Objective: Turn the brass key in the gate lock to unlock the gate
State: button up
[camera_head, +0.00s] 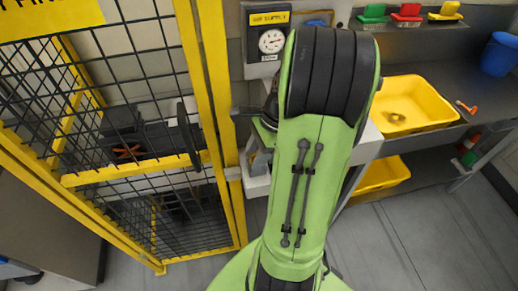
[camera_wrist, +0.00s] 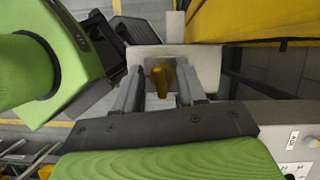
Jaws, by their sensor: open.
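The brass key (camera_wrist: 160,76) shows in the wrist view between the two grey fingers of my gripper (camera_wrist: 160,88). The fingers stand apart, one on each side of the key, and a gap shows beside it. I cannot tell how far its stem sits in the lock. A pale block (camera_wrist: 206,62) lies behind the key. In the head view my green arm hides the key and most of the gripper. The yellow-framed mesh gate (camera_head: 208,100) stands left of my arm, with a dark upright handle (camera_head: 188,135). The gate looks shut.
A gauge panel (camera_head: 268,40) is on the wall behind my arm. A grey bench at the right holds a yellow bin (camera_head: 412,104), an orange-handled tool (camera_head: 466,107) and a blue bucket (camera_head: 499,54). Another yellow bin (camera_head: 382,174) is below. The floor at lower right is clear.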

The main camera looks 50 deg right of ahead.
grip_shut()
jog(key=shift+r, duration=0.1)
jog(key=shift+m+t+h+p, duration=0.45)
jog(key=shift+m+p, duration=0.5)
jog(key=shift+m, duration=0.55)
jog(key=shift+m+t+p, duration=0.25)
jog(key=shift+m+p, duration=0.25)
jog(key=shift+m, duration=0.4)
jog(key=shift+m+h, duration=0.35)
jog(key=shift+m, duration=0.25)
